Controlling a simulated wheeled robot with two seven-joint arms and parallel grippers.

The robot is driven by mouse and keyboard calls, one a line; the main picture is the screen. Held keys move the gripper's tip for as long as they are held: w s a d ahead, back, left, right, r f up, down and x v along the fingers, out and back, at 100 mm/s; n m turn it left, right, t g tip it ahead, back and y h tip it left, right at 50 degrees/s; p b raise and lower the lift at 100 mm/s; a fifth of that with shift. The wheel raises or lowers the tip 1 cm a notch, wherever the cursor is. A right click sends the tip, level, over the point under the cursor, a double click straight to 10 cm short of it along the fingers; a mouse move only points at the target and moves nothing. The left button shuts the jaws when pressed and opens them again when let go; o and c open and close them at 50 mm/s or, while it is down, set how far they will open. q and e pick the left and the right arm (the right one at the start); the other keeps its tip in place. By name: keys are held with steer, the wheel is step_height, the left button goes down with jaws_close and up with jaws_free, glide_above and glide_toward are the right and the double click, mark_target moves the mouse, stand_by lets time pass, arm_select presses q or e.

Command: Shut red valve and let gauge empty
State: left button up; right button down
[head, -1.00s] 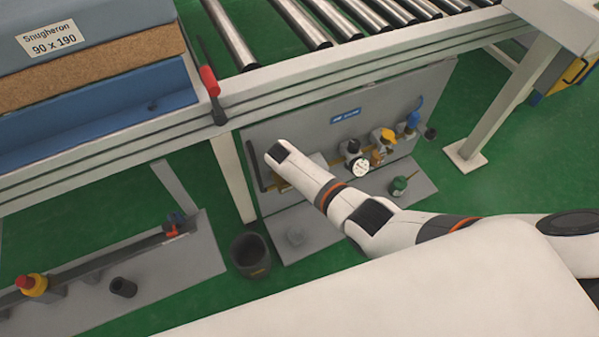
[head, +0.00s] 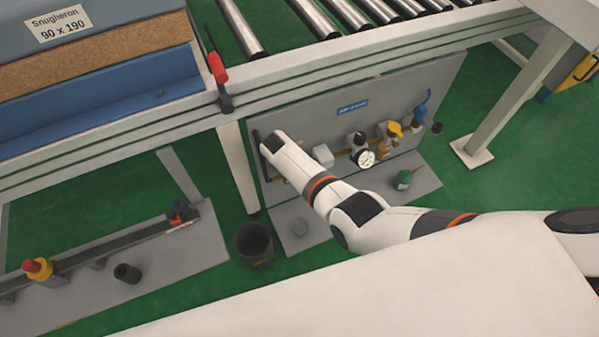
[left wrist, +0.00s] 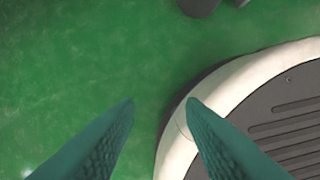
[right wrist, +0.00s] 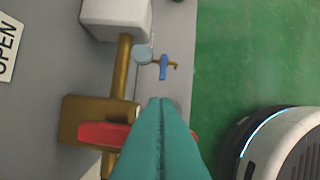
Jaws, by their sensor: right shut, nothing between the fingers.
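The red valve handle (right wrist: 105,133) lies across a brass valve body (right wrist: 85,108) in the right wrist view. My right gripper (right wrist: 160,103) has its teal fingers pressed together. They overlap the handle's right end in the picture; whether they touch it I cannot tell. In the head view my arm hides this gripper and the red valve. The white-faced gauge (head: 365,158) is on the pipe along the grey panel (head: 300,115); its needle is too small to read. My left gripper (left wrist: 160,103) is open and empty above the green floor.
A white box (right wrist: 116,18), a brass pipe (right wrist: 122,65) and a small blue-handled tap (right wrist: 163,67) are near the right gripper. The conveyor frame (head: 330,75) overhangs the panel. A dark bucket (head: 254,245) stands on the floor.

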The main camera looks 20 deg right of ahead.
arm_select(q)
steer(key=shift+s, duration=0.1)
stand_by(0.3)
steer(key=shift+s+a+f+p, duration=0.2)
steer(key=shift+s+f+p, duration=0.15)
steer(key=shift+s+f, duration=0.3)
steer(key=shift+s+a+f+p, duration=0.15)
steer(key=shift+s+f+p, duration=0.25)
steer(key=shift+s, duration=0.4)
arm_select(e)
steer(key=shift+s+d, duration=0.25)
steer(key=shift+s, duration=0.3)
arm_select(q)
steer(key=shift+f, duration=0.15)
